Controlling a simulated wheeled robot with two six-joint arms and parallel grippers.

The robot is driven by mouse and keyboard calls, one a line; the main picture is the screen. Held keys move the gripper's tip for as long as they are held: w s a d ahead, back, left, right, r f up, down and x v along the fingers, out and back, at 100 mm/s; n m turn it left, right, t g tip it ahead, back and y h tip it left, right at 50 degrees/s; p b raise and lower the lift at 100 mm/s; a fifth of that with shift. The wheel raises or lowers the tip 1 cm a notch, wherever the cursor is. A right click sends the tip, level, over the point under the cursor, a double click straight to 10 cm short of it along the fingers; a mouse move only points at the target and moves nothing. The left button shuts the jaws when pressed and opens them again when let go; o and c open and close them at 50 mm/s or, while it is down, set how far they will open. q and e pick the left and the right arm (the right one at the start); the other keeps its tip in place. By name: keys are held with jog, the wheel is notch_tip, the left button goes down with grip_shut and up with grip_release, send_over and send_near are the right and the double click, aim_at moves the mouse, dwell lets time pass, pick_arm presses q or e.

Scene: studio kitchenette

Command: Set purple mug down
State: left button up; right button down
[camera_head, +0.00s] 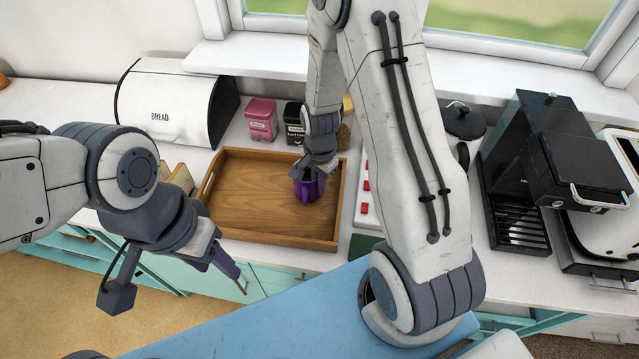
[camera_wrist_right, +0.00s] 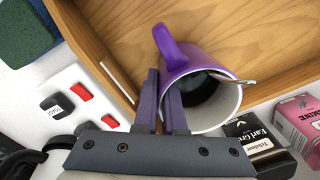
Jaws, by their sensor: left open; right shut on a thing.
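The purple mug (camera_head: 307,189) is at the right part of the wooden tray (camera_head: 240,232). In the right wrist view the mug (camera_wrist_right: 176,52) shows its handle, a pale inside with dark contents, and a spoon-like metal piece at its rim. My right gripper (camera_head: 312,170) is shut on the mug's wall; its fingers (camera_wrist_right: 172,95) also show in the right wrist view. Whether the mug's base touches the tray cannot be told. My left gripper (camera_head: 222,272) is open and empty, in front of the counter, left of and below the tray.
A white bread bin (camera_head: 165,100) stands behind left. A pink tin (camera_head: 261,120) and a black tin (camera_head: 294,123) stand behind the tray. A white switch panel (camera_wrist_right: 85,98) with red switches is beside it. A coffee machine (camera_head: 575,165) stands right. The tray's left half is clear.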

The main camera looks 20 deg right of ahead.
jog(key=c, duration=1)
grip_release()
